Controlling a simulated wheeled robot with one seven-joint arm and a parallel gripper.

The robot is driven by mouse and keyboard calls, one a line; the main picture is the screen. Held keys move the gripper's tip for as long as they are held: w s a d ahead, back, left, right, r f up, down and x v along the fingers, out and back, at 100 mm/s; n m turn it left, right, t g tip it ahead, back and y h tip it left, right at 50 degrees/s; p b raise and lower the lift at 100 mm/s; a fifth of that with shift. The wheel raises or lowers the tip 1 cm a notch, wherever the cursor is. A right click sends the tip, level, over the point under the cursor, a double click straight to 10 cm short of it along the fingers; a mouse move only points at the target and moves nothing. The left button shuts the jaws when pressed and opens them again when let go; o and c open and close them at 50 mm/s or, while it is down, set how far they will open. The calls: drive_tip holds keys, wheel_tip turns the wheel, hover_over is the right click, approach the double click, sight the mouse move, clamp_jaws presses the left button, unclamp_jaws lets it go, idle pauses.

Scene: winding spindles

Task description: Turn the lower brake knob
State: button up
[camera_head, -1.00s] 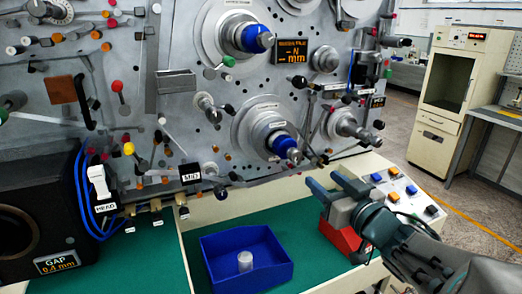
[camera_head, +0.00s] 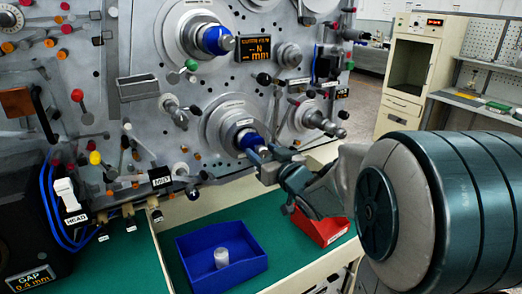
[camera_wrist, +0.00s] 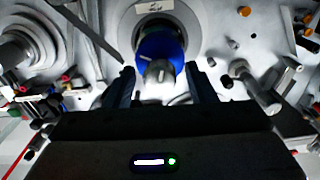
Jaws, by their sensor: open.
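The lower brake knob (camera_head: 249,138) is a blue round cap with a grey centre handle, on the lower spindle of the grey panel. My gripper (camera_head: 264,156) is right at this knob, at its lower right in the head view, and partly covers it. In the wrist view the blue knob (camera_wrist: 151,46) lies ahead, between the two dark fingers of my open gripper (camera_wrist: 159,74). The grey handle (camera_wrist: 159,71) points toward the wrist camera, with a gap to each finger. Whether the fingers reach around the handle in depth, I cannot tell.
A second blue knob (camera_head: 213,40) sits higher on the panel (camera_head: 130,60). A grey stub spindle (camera_head: 318,120) stands out right of the lower knob. Below are a blue tray (camera_head: 195,270) holding a white cylinder (camera_head: 221,258), and a red bin (camera_head: 322,229).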

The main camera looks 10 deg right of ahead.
drive_tip(key=shift+w, duration=0.15)
drive_tip(key=c, duration=1)
drive_tip(key=shift+o, duration=0.2)
